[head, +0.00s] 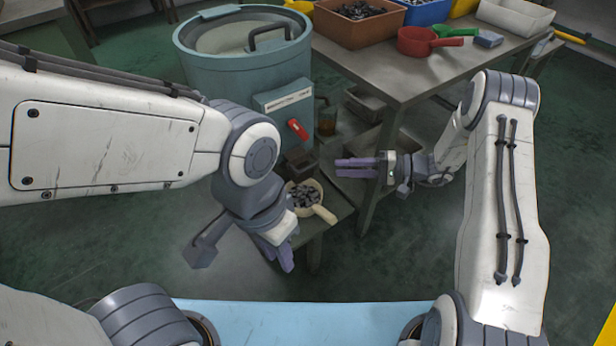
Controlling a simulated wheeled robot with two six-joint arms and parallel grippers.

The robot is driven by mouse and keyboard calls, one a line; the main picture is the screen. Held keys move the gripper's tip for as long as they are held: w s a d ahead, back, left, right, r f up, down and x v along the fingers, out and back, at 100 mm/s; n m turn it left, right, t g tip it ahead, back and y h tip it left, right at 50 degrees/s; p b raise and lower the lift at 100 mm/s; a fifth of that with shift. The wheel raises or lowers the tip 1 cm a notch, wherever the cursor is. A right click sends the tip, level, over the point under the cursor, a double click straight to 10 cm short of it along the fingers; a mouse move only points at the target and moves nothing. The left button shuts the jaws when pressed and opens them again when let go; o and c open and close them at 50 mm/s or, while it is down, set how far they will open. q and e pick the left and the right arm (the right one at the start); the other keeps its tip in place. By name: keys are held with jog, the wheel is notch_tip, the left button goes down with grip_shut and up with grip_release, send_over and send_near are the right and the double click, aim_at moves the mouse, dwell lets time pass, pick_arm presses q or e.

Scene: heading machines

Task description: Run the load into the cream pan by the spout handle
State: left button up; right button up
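A blue-green drum (235,75) stands at the back left with a white label on its side. A red spout handle (297,129) is on its front, above a dark spout (299,160). The cream pan (318,188) sits below the spout on a low stand, with dark metal pieces (304,194) in it and its handle pointing lower right. My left gripper (286,264) is in front of the pan, pointing down; its finger gap is unclear. My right gripper (338,168) is right of the spout, pointing left, with its fingers apart and empty.
A metal workbench (420,75) at the back right carries a brown bin (350,28) of parts, a blue bin (428,11), a red pan (417,42), a green scoop (447,31) and a white tray (512,16). Trays sit on its lower shelf. Green floor lies open at left.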

aim_at(309, 166)
jog(key=b+x, duration=0.1)
jog(key=x, duration=0.9)
jog(key=shift+w+a, duration=0.1)
jog(key=shift+w, duration=0.05)
grip_shut()
dwell(1.1)
